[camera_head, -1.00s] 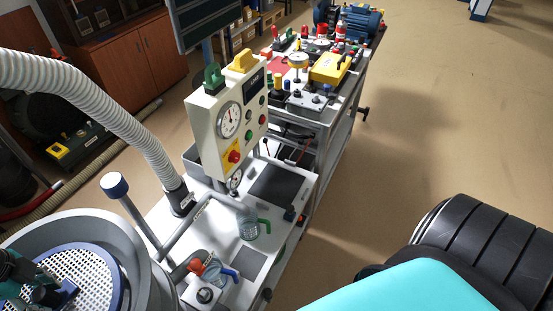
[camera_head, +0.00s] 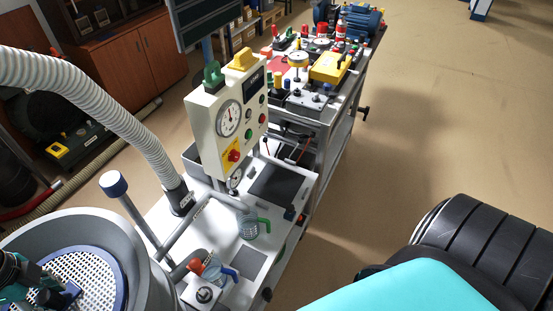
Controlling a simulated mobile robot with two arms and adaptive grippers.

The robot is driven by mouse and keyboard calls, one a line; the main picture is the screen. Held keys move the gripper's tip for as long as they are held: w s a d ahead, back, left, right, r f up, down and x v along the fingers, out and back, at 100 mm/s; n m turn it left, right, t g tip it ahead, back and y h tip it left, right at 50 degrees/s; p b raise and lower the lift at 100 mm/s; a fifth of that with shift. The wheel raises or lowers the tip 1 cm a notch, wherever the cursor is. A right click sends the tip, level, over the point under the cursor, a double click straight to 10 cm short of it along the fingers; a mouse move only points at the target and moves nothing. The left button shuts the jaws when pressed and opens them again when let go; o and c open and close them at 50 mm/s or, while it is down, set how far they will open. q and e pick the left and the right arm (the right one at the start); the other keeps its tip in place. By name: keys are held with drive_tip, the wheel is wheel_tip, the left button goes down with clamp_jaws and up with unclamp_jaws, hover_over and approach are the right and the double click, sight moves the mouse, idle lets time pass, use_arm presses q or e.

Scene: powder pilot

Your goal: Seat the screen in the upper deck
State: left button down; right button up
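The screen (camera_head: 98,266) is a perforated light metal disc with a blue rim. It shows at the lower left, inside the wide grey round vessel (camera_head: 127,240), which looks like the upper deck. The picture's edges cut off both. I cannot tell whether the screen rests on a seat or is held just above it. My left gripper (camera_head: 42,293), teal and black, is over the screen at a blue piece (camera_head: 70,295) on its face. Its fingertips are too dark and cut off to show whether they are closed. My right gripper is not in view.
A white ribbed hose (camera_head: 125,112) arches over the vessel to the white bench. A control box with a gauge (camera_head: 228,119) and a jug with a green handle (camera_head: 249,226) are on the bench. Open floor lies right.

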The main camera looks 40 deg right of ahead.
use_arm(q)
drive_tip(key=shift+f+b, duration=0.3)
drive_tip(key=shift+f, duration=0.75)
drive_tip(key=c, duration=0.8)
unclamp_jaws()
drive_tip(key=shift+c, duration=0.4)
drive_tip(key=shift+c, duration=1.1)
